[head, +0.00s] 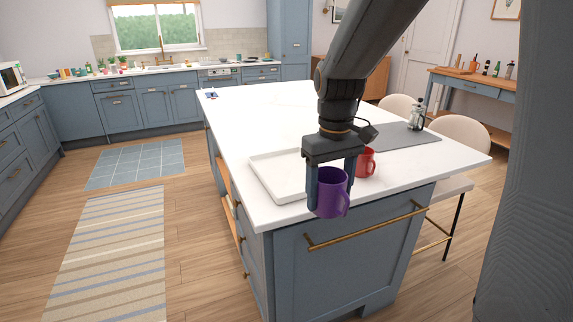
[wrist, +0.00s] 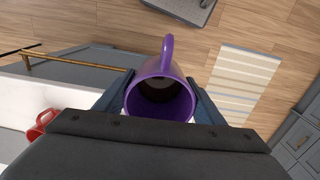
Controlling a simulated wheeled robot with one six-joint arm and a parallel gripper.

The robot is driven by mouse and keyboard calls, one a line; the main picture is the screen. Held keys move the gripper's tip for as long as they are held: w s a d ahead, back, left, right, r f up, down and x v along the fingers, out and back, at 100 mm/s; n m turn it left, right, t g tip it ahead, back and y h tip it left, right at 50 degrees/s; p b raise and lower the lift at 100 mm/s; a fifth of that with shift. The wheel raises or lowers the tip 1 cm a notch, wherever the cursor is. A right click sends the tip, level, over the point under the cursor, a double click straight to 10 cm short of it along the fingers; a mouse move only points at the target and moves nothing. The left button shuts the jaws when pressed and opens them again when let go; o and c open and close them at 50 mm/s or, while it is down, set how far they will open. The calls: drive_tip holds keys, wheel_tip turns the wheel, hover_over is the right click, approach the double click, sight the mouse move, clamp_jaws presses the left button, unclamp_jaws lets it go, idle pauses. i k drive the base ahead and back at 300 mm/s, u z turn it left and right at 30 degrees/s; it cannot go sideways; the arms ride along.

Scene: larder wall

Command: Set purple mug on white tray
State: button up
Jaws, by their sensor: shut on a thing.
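The purple mug (head: 330,192) is held upright in my gripper (head: 329,188), which is shut on it. In the head view the mug shows in front of the near edge of the white island counter. The wrist view looks into the open top of the purple mug (wrist: 160,98), with the fingers on both sides and the handle pointing up in the picture. The white tray (head: 273,177) lies on the counter just behind and to the left of my gripper. My gripper and arm hide its right part. The visible part of the tray is bare.
A red mug (head: 366,162) stands on the counter right behind my gripper; it also shows in the wrist view (wrist: 40,124). A grey mat (head: 397,138) and a glass press (head: 417,115) are farther right. The counter (head: 255,105) behind the tray is mostly clear. A brass rail (head: 365,226) runs along the island's front.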

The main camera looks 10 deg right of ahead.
sight(300, 184)
drive_tip(key=i, duration=1)
